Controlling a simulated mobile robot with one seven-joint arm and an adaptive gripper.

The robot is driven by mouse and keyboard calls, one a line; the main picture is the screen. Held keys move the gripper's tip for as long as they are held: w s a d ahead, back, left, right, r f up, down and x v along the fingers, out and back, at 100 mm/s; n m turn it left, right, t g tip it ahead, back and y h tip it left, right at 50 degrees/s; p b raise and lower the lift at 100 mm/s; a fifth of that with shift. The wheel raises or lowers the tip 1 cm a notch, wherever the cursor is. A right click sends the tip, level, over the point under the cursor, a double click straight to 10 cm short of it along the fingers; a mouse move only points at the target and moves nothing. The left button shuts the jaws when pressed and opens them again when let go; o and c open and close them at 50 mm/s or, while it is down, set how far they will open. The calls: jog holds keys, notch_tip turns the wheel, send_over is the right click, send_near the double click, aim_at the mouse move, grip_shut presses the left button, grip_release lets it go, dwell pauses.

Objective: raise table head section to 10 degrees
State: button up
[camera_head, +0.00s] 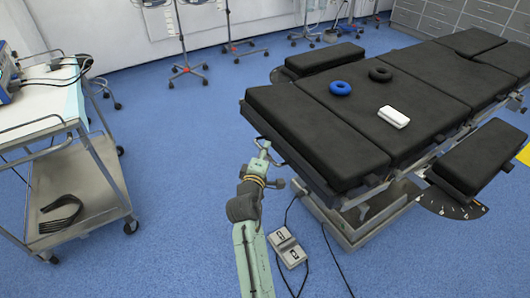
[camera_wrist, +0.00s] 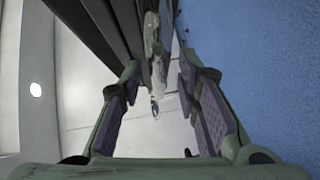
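The operating table has black pads, and its near end section (camera_head: 315,135) lies about level with the pad behind it. I take this end section to be the head section. My gripper (camera_head: 265,152) is at the left side of this section's near end, close to a thin metal bar (camera_head: 284,165) under its edge. In the wrist view my gripper (camera_wrist: 160,70) has its two fingers apart. A pale metal part (camera_wrist: 154,48) shows beyond and between the fingertips, beside the dark table edge (camera_wrist: 92,28). I cannot tell whether a finger touches it.
A blue ring (camera_head: 340,88), a dark ring (camera_head: 380,74) and a white block (camera_head: 394,117) lie on the table. A foot pedal (camera_head: 287,247) with cables is on the floor by my arm. A trolley (camera_head: 95,185) stands left. Blue floor (camera_head: 185,130) between is clear.

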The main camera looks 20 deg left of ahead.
jog(key=s+d+r, duration=0.1)
jog(key=s, duration=1)
jog(key=shift+s+d+r, duration=0.25)
jog(key=shift+s+r, duration=0.1)
jog(key=shift+r, duration=0.05)
